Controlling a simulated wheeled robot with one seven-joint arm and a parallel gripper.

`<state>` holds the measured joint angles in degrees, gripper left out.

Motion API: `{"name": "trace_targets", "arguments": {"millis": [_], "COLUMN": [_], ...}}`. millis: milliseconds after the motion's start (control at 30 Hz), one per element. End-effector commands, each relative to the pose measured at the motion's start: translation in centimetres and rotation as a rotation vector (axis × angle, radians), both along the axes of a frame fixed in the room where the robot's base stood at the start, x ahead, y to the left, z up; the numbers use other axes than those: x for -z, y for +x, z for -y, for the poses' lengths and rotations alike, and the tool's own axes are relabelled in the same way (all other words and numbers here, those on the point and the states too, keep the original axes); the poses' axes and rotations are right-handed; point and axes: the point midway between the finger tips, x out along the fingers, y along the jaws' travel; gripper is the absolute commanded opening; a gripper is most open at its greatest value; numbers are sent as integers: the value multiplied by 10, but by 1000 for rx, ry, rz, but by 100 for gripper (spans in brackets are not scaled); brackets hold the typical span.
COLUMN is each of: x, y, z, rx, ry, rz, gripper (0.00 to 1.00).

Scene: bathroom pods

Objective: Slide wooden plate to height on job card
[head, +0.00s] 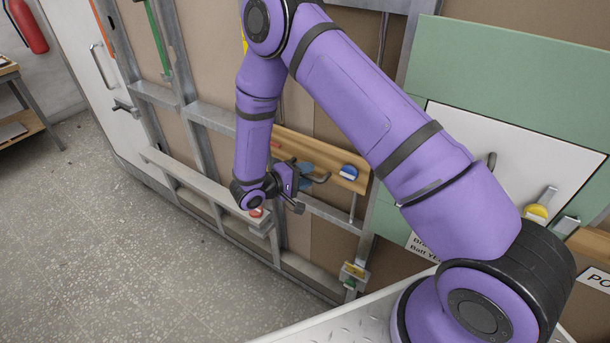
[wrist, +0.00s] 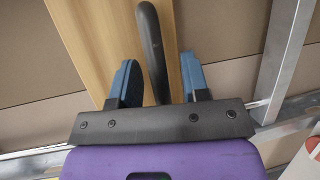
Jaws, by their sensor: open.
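The wooden plate (head: 348,176) is a light-wood board lying across the metal framing of the wall. It also fills the upper left of the wrist view (wrist: 85,30). A dark curved handle (wrist: 151,45) shows over it. My gripper (wrist: 158,72) has its two blue fingers open, one on each side of the handle, with gaps on both sides in the wrist view. In the head view my gripper (head: 306,175) is at the plate's front, partly hidden by its own wrist. A white card (head: 425,245) with partly hidden black print hangs below the green panel; its height mark is not readable.
A blue-topped knob (head: 348,173) sits near the plate's right end. Metal studs and rails (head: 210,120) surround it. A red button-like part (head: 256,212) is on a lower rail close under my wrist. Open floor (head: 130,240) lies left.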

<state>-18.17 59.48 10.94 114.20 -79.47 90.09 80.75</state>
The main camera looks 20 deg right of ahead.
Motion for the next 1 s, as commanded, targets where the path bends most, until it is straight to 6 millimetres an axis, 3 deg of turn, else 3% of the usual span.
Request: {"name": "trace_targets", "arguments": {"millis": [33, 200, 233, 567, 1000], "x": [0, 0, 0, -10, -95], "y": [0, 0, 0, 0, 0], "z": [0, 0, 0, -1, -1], "rx": [0, 0, 0, -2, -2], "ry": [0, 0, 0, 0, 1], "rz": [0, 0, 0, 2, 6], "gripper": [42, 3, 0, 0, 0]}}
